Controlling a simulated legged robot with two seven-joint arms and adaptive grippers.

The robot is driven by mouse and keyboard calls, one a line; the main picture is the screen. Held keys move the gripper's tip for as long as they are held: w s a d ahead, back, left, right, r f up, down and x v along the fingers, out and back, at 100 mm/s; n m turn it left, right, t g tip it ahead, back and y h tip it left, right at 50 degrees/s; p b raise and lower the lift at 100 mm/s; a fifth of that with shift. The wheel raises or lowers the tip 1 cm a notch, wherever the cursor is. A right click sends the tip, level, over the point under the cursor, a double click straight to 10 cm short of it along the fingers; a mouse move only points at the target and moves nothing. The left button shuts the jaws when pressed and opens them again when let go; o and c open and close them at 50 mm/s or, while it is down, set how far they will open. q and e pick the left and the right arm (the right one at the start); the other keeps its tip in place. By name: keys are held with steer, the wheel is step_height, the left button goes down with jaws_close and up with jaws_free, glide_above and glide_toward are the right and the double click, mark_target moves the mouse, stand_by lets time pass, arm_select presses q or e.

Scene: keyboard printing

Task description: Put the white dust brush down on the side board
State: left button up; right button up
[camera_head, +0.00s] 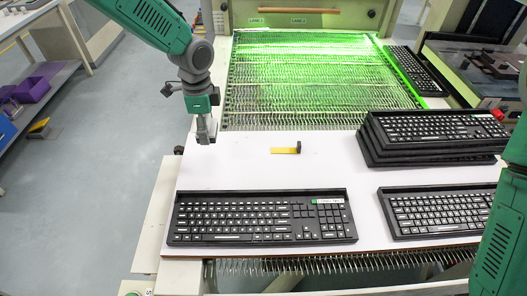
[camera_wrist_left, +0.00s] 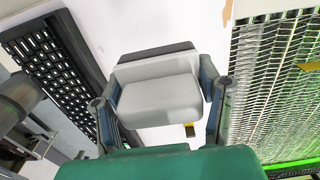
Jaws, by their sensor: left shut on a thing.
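The white dust brush (camera_wrist_left: 160,98) is between the two fingers of my left gripper (camera_wrist_left: 161,105) in the left wrist view, with a dark strip along its far edge. In the head view my left gripper (camera_head: 206,136) is over the left part of the white side board (camera_head: 230,172), near the green-lit conveyor. The brush is hard to make out there, and I cannot tell whether it touches the board. My right gripper is not in view; only part of my right arm shows at the right edge.
A yellow and black tool (camera_head: 286,149) lies on the board, right of my left gripper. A black keyboard (camera_head: 262,217) lies at the front left, another (camera_head: 440,210) at the front right. Stacked keyboards (camera_head: 430,138) stand at right. The lit conveyor (camera_head: 315,80) lies behind.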

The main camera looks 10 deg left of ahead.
arm_select(q)
steer(key=shift+d+f, duration=0.2)
steer(key=shift+f, duration=0.05)
glide_above(217, 160)
steer(key=f, duration=0.5)
steer(key=shift+w+d, duration=0.1)
steer(key=shift+d, duration=0.3)
steer(key=f, duration=0.1)
steer(key=a+f, duration=0.1)
steer(key=f, duration=0.2)
steer(key=shift+a+f, duration=0.2)
steer(key=shift+a, duration=0.15)
steer(key=shift+d, duration=0.4)
steer(key=o, duration=1.4)
steer(key=shift+d, duration=0.3)
steer(key=shift+a+r, duration=0.15)
steer(key=shift+a, duration=0.15)
steer(key=shift+a+r, duration=0.15)
steer(key=shift+r, duration=0.1)
steer(key=r, duration=1.1)
steer(key=shift+d+r, duration=0.15)
steer(key=shift+d, duration=0.25)
steer(key=shift+a, duration=0.45)
